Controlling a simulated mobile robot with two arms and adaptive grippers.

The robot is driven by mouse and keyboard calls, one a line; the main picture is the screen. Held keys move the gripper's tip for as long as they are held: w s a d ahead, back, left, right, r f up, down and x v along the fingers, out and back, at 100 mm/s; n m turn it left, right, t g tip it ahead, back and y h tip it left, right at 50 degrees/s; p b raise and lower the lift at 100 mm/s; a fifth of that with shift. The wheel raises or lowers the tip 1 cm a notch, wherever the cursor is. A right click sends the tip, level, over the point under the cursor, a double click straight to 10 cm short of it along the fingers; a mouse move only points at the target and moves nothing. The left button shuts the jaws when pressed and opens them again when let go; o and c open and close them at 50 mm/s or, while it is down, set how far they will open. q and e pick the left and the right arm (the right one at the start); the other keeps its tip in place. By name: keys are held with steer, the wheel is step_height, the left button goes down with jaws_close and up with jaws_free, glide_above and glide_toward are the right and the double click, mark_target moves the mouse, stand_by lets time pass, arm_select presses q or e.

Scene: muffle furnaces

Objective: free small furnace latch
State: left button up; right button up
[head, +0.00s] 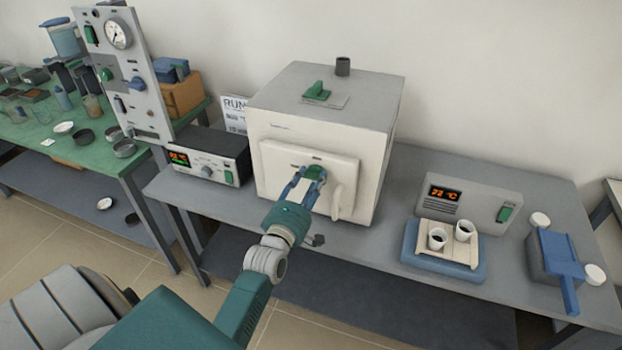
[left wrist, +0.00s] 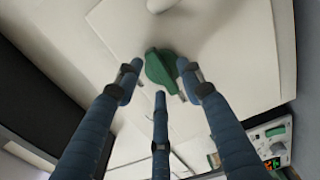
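The small furnace (head: 322,130) is a pale box on the grey bench, its white door (head: 285,165) shut, with a white handle (head: 337,200) on the door's right. The green latch (head: 317,172) is on the door's upper middle; it also shows in the left wrist view (left wrist: 160,70). My left gripper (head: 305,180) is at the door. In the left wrist view its blue fingers (left wrist: 158,78) stand spread around the latch, two at its sides and one below, with small gaps visible. Whether any finger touches it is unclear. My right gripper is out of view.
A second controller (head: 470,205) and a blue tray (head: 440,262) with two white crucibles stand to the right. A gauge panel (head: 125,75) rises at the left. Bench space in front of the furnace is clear.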

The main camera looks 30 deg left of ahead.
arm_select(q)
steer(key=shift+w, duration=0.15)
steer(key=shift+c, duration=0.5)
jaws_close()
